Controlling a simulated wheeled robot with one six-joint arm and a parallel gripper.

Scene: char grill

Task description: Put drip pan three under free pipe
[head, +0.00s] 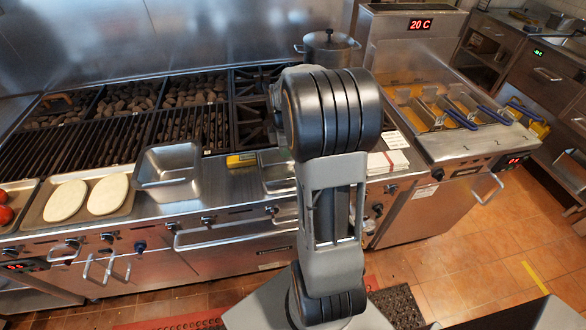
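A deep rectangular steel pan (168,182) stands on the front ledge of the char grill, overlapping the grate's front edge. A second steel pan (275,174) is on the ledge to its right, partly hidden behind my arm. No number is readable on either, so I cannot tell which is drip pan three. I cannot make out a free pipe in this view. My gripper is not visible; my arm rises through the middle of the picture and hides what lies behind it.
Flatbreads (66,201) lie on a tray at the left, beside tomatoes (5,214). A pot (328,46) stands behind my arm. A fryer with baskets (450,108) is at the right. Handles and knobs line the grill front. Tiled floor (450,270) is open at lower right.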

